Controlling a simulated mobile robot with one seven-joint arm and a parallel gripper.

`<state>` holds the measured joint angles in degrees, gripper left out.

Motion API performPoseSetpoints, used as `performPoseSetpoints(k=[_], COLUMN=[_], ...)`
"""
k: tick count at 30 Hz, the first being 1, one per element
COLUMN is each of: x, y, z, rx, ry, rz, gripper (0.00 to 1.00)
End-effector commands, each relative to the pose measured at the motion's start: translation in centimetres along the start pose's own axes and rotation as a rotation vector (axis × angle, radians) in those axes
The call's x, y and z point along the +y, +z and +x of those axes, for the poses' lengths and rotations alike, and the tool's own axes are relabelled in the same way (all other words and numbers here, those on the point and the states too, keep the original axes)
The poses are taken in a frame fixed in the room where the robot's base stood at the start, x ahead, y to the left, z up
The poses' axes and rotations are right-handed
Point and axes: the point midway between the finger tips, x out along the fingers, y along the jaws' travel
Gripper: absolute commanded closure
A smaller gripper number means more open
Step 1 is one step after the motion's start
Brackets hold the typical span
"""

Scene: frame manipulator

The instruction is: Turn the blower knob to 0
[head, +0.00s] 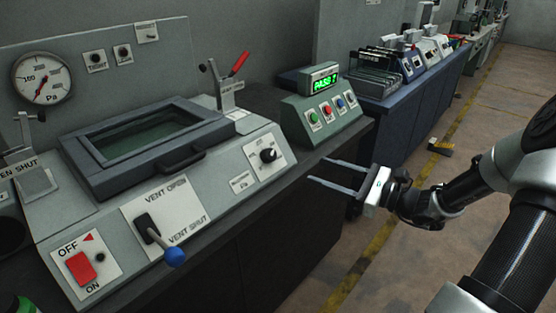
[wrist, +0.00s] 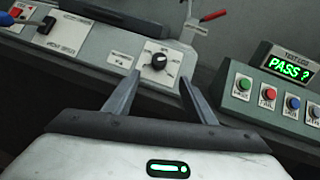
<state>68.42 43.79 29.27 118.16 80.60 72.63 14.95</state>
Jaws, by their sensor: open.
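The blower knob is most likely the black round knob (head: 268,155) on a white plate at the right end of the grey machine's sloped front. The same knob (wrist: 159,61) shows in the wrist view, ahead of and between my fingers. The scale marks around it are too small to read. My gripper (head: 313,170) is open and empty, its two fingers pointing left toward the machine. In the wrist view my gripper (wrist: 157,85) has its fingers well apart, short of the knob and not touching it.
The grey machine has a lidded window (head: 150,135), a blue-tipped vent lever (head: 173,256) and a red OFF/ON switch (head: 80,268). A red-handled clamp (head: 238,65) stands behind. A green-lit button box (head: 322,108) sits right of the knob.

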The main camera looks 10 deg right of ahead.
Motion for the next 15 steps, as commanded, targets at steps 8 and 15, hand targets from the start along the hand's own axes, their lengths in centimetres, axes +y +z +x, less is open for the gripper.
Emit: performPoseSetpoints(k=[8, 15], x=[0.2, 0.2], y=[-0.3, -0.2], z=[6.3, 11.1], rx=[0.000, 0.000], ry=[0.006, 0.005], rz=[-0.003, -0.003], gripper=[0.50, 0.50])
